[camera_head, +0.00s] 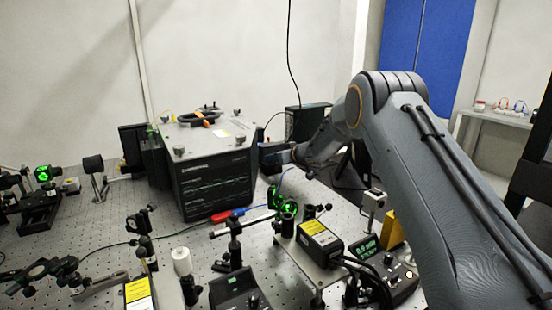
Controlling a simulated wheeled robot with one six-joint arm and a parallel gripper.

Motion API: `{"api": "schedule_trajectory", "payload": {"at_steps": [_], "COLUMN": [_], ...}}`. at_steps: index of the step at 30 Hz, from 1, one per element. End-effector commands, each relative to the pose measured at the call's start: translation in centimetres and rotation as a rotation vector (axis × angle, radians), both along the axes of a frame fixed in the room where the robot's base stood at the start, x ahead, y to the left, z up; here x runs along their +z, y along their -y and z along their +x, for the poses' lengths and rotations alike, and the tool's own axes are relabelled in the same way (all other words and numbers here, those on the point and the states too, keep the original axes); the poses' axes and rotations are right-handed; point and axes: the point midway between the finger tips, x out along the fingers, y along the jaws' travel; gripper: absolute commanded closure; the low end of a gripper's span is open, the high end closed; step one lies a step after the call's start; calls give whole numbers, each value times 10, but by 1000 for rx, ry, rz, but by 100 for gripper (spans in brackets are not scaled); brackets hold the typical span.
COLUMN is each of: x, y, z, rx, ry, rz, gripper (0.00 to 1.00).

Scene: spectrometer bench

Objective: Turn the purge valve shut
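My arm comes in from the lower right, bends at an elbow high in the picture, and reaches down to a wrist near the middle, to the right of a black instrument box. I cannot pick out the purge valve with certainty. My arm covers part of the bench's right side, so what lies behind it is hidden.
The black box (215,177) stands on the perforated optical table (185,237), with orange-and-black items on top. Optic mounts with green-lit discs (286,207), a yellow-labelled unit (320,237) and a green-display controller (388,268) crowd the front. A side shelf (497,117) stands at right.

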Motion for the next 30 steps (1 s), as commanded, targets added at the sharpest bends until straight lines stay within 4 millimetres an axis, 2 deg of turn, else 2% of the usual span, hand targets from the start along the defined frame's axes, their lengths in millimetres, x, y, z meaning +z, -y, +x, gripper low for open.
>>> {"api": "schedule_trajectory", "payload": {"at_steps": [1,2,30], "x": [0,0,2], "y": [1,11,3], "z": [0,1,2], "rx": [-1,-3,6], "ry": [0,0,3], "rz": [0,0,0], "gripper": [100,100,100]}}
